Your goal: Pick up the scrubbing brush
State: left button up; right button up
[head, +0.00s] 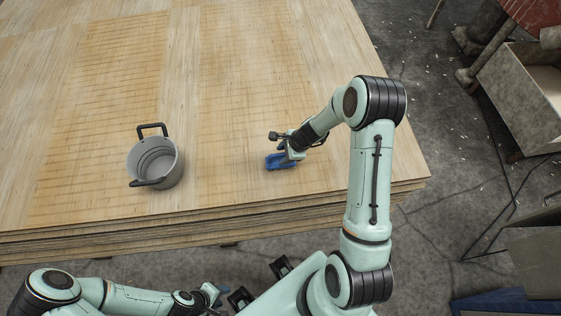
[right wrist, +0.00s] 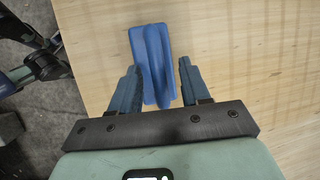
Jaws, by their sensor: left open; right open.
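The scrubbing brush (head: 279,161) is blue and lies on the veneer stack close to its front edge. In the right wrist view the brush (right wrist: 153,55) lies lengthwise between and ahead of the fingers. My right gripper (head: 283,156) is over the brush in the head view, hiding part of it. In the right wrist view its two blue fingers (right wrist: 158,72) are open, with the brush nearer the left finger and a gap to the right finger. My left gripper (head: 219,292) is low in front of the stack, away from the brush, and looks empty.
A grey pot (head: 155,163) with two dark handles stands on the veneer stack (head: 90,90) left of the brush. The stack's top behind them is clear. Grey crates (head: 525,95) stand on the floor at the right.

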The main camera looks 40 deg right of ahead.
jog(key=shift+w+a+f, duration=0.1)
jog(key=shift+a+f, duration=0.05)
jog(key=shift+f, duration=0.3)
pick_arm(q)
jog(key=shift+f, duration=0.1)
pick_arm(e)
jog(key=shift+c, duration=0.3)
grip_shut()
jog(key=shift+r, duration=0.15)
pick_arm(q)
jog(key=w+r+t+p, duration=0.1)
jog(key=w+r+p, duration=0.5)
jog(key=w+r, duration=0.1)
jog(key=shift+r, duration=0.55)
pick_arm(e)
notch_tip(320, 180, up, 20)
